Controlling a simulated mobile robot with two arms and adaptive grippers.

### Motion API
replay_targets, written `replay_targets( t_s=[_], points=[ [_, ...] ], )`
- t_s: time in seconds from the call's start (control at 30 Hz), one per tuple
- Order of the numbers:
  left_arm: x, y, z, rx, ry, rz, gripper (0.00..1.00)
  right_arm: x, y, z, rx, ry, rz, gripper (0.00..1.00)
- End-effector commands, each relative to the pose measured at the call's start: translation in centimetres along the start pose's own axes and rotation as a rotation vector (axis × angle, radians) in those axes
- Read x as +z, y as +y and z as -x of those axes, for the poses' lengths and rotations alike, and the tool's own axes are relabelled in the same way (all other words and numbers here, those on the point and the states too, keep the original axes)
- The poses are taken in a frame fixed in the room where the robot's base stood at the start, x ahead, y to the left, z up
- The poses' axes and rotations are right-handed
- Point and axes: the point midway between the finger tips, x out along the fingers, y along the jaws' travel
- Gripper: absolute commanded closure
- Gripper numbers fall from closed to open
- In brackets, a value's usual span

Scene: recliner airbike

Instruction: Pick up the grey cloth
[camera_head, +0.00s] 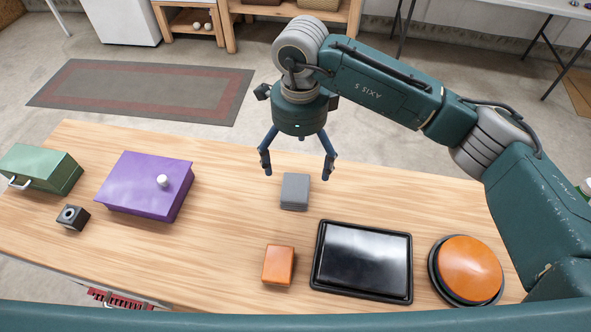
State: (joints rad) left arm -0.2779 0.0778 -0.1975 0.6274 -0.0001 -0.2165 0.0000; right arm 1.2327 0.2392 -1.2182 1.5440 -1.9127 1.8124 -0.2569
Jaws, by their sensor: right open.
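The grey cloth (295,191) lies as a small, flat, folded stack on the wooden table, a little right of the table's middle. My right gripper (297,172) comes in from the right and points down, with its two fingers spread wide. In the picture its fingertips sit just above the cloth's far edge, one to each side. It holds nothing. How high the fingertips are above the table is hard to tell. My left gripper is not in view.
Bare wood surrounds the cloth.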

Motion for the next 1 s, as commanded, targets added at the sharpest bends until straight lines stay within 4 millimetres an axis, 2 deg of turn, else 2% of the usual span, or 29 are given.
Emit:
replay_targets(
  t_s=[0.03, 0.1, 0.3, 0.53, 0.73, 0.87, 1.0],
  points=[
    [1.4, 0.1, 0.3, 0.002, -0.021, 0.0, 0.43, -0.2, 0.0, -0.5, -0.002, 0.008, 0.002, 0.04],
    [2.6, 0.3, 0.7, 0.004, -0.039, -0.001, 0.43, -0.3, 0.0, -1.5, -0.002, 0.011, 0.001, 0.04],
    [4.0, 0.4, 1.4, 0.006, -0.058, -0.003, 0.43, -0.2, 0.1, -4.5, -0.001, 0.008, 0.001, 0.04],
    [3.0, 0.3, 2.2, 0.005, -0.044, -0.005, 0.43, 0.1, 0.3, -6.2, 0.0, 0.007, 0.001, 0.04],
    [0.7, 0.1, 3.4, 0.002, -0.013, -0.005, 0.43, 0.5, 0.7, -9.3, 0.001, 0.007, 0.0, 0.04],
    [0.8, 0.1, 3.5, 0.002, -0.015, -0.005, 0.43, 0.5, 0.6, -10.3, -0.001, 0.006, 0.001, 0.04],
    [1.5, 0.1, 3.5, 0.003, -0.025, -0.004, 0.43, 0.5, 0.5, -10.5, -0.003, 0.005, 0.002, 0.04]
  ],
)
